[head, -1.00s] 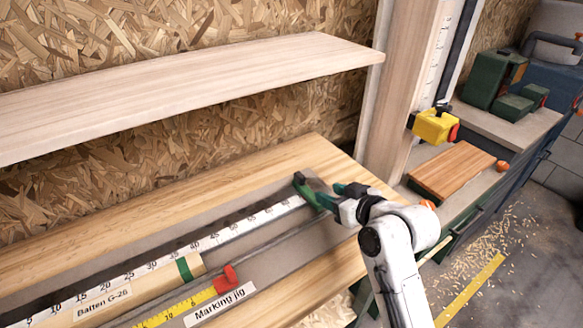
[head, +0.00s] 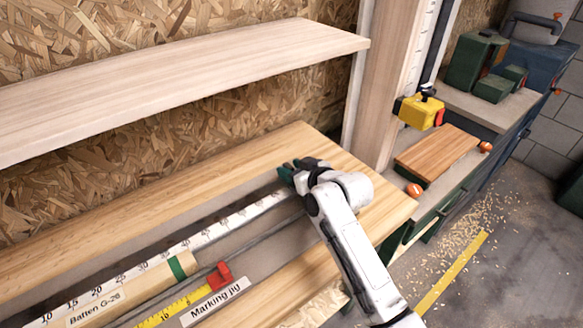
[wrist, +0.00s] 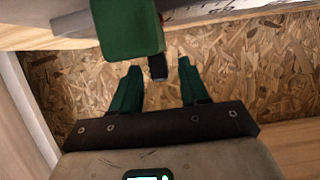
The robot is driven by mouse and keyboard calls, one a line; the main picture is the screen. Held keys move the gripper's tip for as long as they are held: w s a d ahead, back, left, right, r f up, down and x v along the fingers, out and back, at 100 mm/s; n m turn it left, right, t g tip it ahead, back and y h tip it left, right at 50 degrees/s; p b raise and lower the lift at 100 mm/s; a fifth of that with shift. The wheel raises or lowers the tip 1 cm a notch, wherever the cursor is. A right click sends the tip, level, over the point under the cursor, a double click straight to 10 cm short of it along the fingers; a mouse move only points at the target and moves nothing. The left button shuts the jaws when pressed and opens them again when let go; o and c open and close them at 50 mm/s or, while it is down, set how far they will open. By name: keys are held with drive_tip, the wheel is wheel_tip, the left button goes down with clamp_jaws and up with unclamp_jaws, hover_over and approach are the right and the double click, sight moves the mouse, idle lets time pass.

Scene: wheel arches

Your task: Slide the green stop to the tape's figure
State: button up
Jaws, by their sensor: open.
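The green stop (wrist: 128,28) fills the upper middle of the wrist view, with a dark knob at its lower right corner. In the head view its green (head: 285,174) shows at the right end of the white scale (head: 215,230), mostly behind my gripper (head: 298,168). My gripper, also in the wrist view (wrist: 159,64), is open; the dark knob shows between its green fingertips. Whether they touch it I cannot tell. A yellow tape (head: 180,305) with a red end lies along a batten (head: 130,290) marked G-28, with a green band around it. The tape's figure is too small to read surely.
The marking jig label (head: 215,301) lies in front of the tape. A wooden shelf (head: 180,75) overhangs the back of the bench. At the right are a post, a yellow clamp-like block (head: 420,112) and a wooden board (head: 437,155). The bench's front strip is clear.

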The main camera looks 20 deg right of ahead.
drive_tip(key=shift+w+a+f, duration=0.1)
drive_tip(key=shift+w, duration=0.15)
drive_tip(key=shift+c, duration=0.2)
clamp_jaws()
idle(0.4)
